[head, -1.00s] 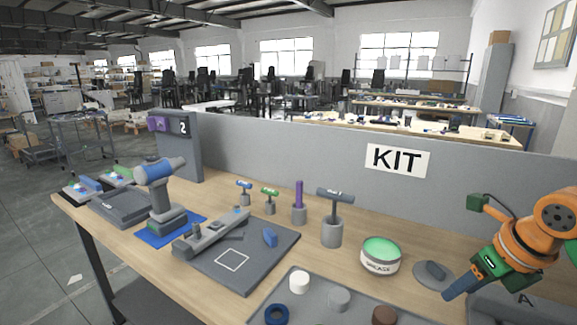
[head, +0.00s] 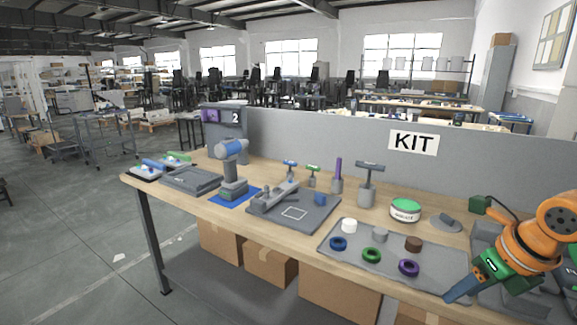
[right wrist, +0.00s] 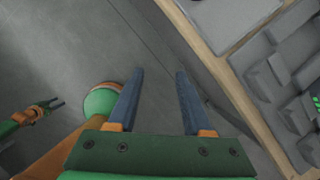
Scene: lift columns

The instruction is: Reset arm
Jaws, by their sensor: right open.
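My right gripper (head: 459,292) is at the lower right of the head view, with blue fingers, over the right end of the workbench (head: 225,204) in the picture. In the right wrist view, my right gripper (right wrist: 160,72) is open, its two blue fingers apart with nothing between them. Grey floor shows behind them, and the bench edge runs along the right. A small green and orange gripper, apparently my left gripper (right wrist: 50,107), shows at the left of the right wrist view. Its jaws are too small to judge. It is not in the head view.
The bench carries a grey tray with rings (head: 340,262), a green-topped grease tin (head: 405,211), upright tools (head: 367,183) and a blue-grey device (head: 231,170). A grey KIT panel (head: 330,140) stands behind. Cardboard boxes (head: 270,265) sit underneath. Floor at left is open.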

